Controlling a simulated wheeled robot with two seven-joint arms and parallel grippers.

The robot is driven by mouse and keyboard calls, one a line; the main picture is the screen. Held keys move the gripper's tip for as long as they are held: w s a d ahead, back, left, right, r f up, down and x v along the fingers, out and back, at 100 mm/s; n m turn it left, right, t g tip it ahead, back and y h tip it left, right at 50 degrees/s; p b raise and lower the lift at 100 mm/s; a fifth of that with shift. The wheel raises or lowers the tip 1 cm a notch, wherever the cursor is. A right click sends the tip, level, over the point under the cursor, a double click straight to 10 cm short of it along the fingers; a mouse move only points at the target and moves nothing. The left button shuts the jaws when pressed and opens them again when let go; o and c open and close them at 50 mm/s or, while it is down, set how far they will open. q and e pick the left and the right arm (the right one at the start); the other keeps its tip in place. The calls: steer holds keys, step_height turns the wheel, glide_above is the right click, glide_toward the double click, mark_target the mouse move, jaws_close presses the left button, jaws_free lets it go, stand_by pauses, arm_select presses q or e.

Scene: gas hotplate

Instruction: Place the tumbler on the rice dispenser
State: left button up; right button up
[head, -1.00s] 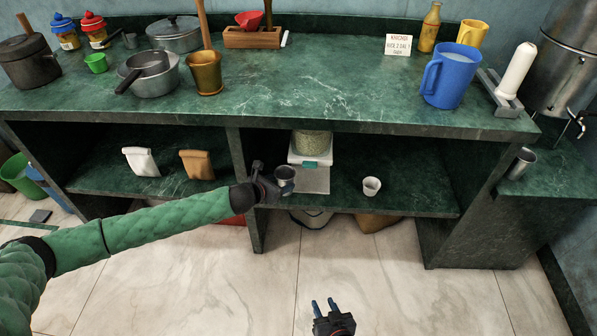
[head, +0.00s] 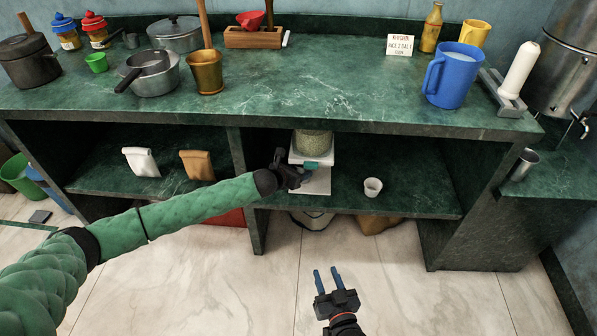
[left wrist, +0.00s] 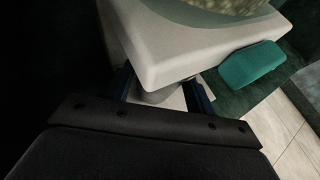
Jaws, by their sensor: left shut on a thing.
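The rice dispenser (head: 328,158) stands on the lower shelf, white with a grain-filled top and a teal part in front. In the left wrist view its white body (left wrist: 180,55) fills the upper middle, with the teal part (left wrist: 252,64) to the right. My left gripper (head: 300,177) is at the dispenser's front, just below the white body. It is shut on the grey tumbler (left wrist: 157,96), which shows only partly between the fingers under that body. In the head view the gripper hides the tumbler. I cannot tell whether it rests on the base. My right gripper (head: 327,278) is open and empty above the floor.
A small pale cup (head: 373,187) stands on the shelf right of the dispenser. The green counter (head: 290,90) overhangs the shelf, and an upright divider (head: 245,190) stands to the left. A metal tumbler (head: 523,164) stands on the lower ledge at the right.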

stand_by(0.4)
arm_select(q)
steer(key=o, duration=1.1)
steer(key=shift+f, duration=0.1)
arm_select(e)
steer(key=shift+f, duration=0.15)
arm_select(q)
steer(key=shift+a, duration=0.1)
steer(key=shift+s+a+r, duration=0.25)
steer(key=shift+s+r, duration=0.05)
steer(key=p+v, duration=0.1)
steer(key=v, duration=1)
arm_select(e)
steer(key=s+f+g, duration=0.2)
steer(key=s+f, duration=0.1)
steer(key=f, duration=0.4)
steer(key=s+f+g+h, duration=0.1)
steer(key=s+f+g, duration=0.2)
steer(key=f, duration=0.4)
steer(key=shift+s+d+f+g, duration=0.3)
steer(key=shift+s+d+f, duration=0.1)
steer(key=shift+s, duration=0.35)
steer(key=shift+a, duration=0.1)
